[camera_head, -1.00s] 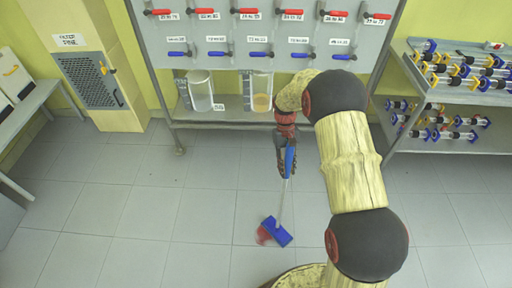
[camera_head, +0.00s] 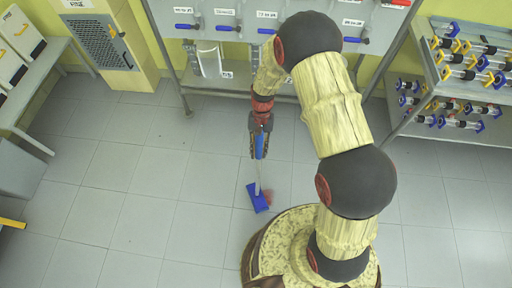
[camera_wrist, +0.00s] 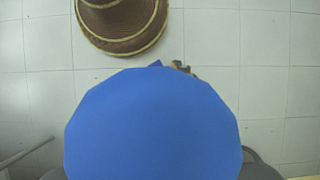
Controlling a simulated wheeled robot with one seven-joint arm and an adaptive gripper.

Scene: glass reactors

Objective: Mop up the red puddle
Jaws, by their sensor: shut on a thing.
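A mop with a blue head (camera_head: 257,197) and thin pale shaft stands tilted, its head on the tiled floor. My gripper (camera_head: 260,143) is shut on its blue handle (camera_head: 260,150). In the wrist view the round blue handle end (camera_wrist: 152,125) fills the middle and hides most of the mop and the puddle.
My base stands close to the right of the mop. A metal rack with valves (camera_head: 228,24) stands behind, a shelf with glassware (camera_head: 440,120) at the right, and a beige cabinet (camera_head: 105,50) at the back left. The left floor is clear.

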